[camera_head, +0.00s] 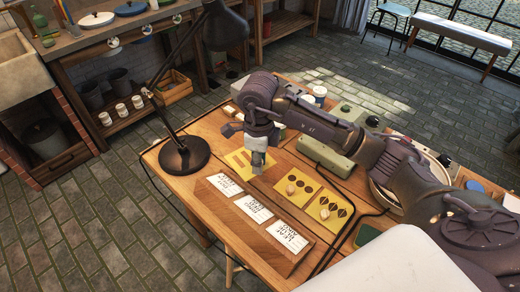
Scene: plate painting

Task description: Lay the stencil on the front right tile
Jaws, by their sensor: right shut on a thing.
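A yellow stencil with dark stripes (238,160) is at the left end of a row of yellow stencils on the wooden table. My right gripper (258,164) points down over its right part, shut on it; the fingers hide the grip point. Whether the stencil is lifted off the table cannot be told. Two more yellow stencils, one with round shapes (309,186) and one with leaf shapes (343,209), lie to the right, each with a pale knob. White tile-like pieces with black lettering (252,208) lie on a wooden board (232,204) in front. My left gripper is not in view.
A black desk lamp (184,156) stands at the table's left corner, its arm rising over the table. A green box-like device (324,157), a white jar (320,92) and a round pale-rimmed thing lie behind and beside my right arm. Dark cables cross the table's right side.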

